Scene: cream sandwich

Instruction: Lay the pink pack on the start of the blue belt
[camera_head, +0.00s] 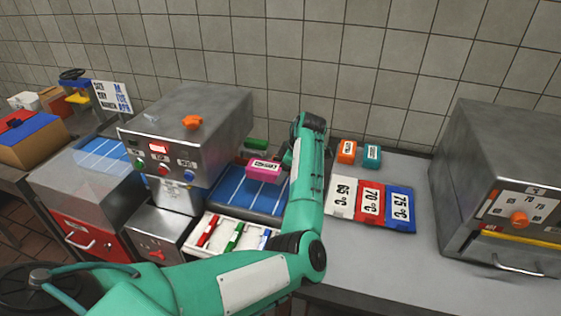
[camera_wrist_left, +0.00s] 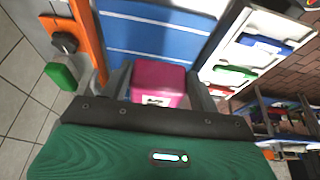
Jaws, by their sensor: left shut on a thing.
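The pink pack (camera_head: 263,172) has a white label and is held over the right stretch of the blue belt (camera_head: 232,190), beside the steel machine. My left gripper (camera_head: 284,163) is shut on it, its fingers partly hidden behind my arm. In the left wrist view the pink pack (camera_wrist_left: 158,80) sits between the two dark fingers, with the blue belt (camera_wrist_left: 150,38) and its white lines beyond. I cannot tell how large the gap between pack and belt is. My right gripper is not in view.
The steel machine (camera_head: 187,122) stands left of the pack. A white tray (camera_head: 196,246) with several coloured items lies in front of the belt. A green pack (camera_head: 256,144) lies behind. Orange (camera_head: 347,151) and teal (camera_head: 372,156) packs and temperature cards (camera_head: 370,203) lie right.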

